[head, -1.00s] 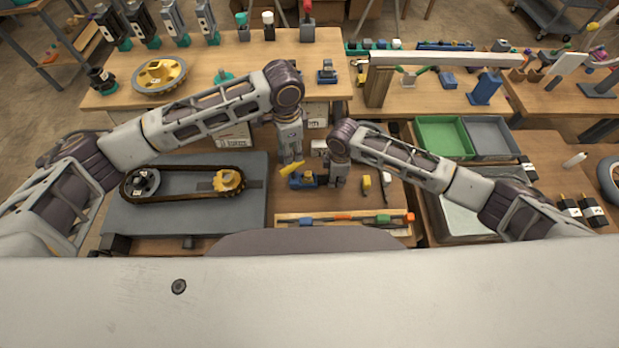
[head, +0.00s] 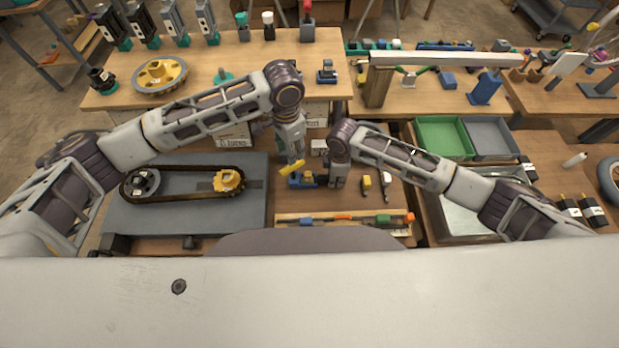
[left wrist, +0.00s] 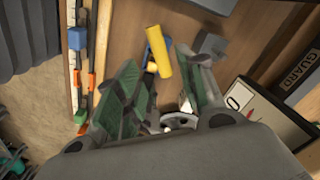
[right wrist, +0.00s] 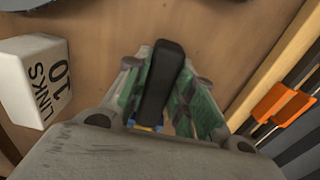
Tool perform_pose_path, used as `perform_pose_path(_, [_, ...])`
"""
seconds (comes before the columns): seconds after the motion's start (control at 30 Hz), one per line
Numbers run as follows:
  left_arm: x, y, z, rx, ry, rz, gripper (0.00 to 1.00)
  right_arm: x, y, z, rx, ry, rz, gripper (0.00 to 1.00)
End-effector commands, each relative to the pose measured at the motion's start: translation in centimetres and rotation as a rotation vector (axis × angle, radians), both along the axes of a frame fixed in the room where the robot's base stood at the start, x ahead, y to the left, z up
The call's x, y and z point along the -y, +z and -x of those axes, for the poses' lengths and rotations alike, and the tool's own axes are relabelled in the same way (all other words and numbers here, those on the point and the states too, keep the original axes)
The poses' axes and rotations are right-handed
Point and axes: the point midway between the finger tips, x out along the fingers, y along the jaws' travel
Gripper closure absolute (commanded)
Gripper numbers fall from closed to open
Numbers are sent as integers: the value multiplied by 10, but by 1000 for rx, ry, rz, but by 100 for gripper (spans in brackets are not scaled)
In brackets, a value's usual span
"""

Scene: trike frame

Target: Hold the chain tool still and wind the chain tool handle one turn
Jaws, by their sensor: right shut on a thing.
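The chain tool has a blue body (head: 302,181) and a yellow handle bar (head: 291,167). It sits on the middle bench, left of my right gripper (head: 337,184). My right gripper is shut on the tool's dark grip (right wrist: 163,80), seen between its fingers in the right wrist view. My left gripper (head: 292,158) points down just above the yellow bar. In the left wrist view its fingers are apart, and the yellow bar (left wrist: 159,52) shows beyond and between the tips, over the blue body. I cannot tell whether they touch it.
A chain (head: 180,199) loops around two sprockets on a grey plate (head: 130,222) at left. A long tray with coloured tools (head: 345,218) lies in front. Small yellow and black tools (head: 366,184) lie right of my right gripper. A white links box (right wrist: 38,80) stands close by.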

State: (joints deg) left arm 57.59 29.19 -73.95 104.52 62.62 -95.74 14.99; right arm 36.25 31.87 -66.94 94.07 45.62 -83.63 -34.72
Motion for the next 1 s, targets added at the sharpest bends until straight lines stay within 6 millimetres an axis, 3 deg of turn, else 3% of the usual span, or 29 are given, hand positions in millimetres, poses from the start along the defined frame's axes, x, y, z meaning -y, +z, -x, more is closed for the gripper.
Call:
perform_pose_path(0.37, [0,-16,0,-2,-1,-1,61,-1,1,-1,2,0,-2,100])
perform_pose_path(1.0, [0,-74,1,-2,0,-1,61,-1,1,-1,2,0,-2,100])
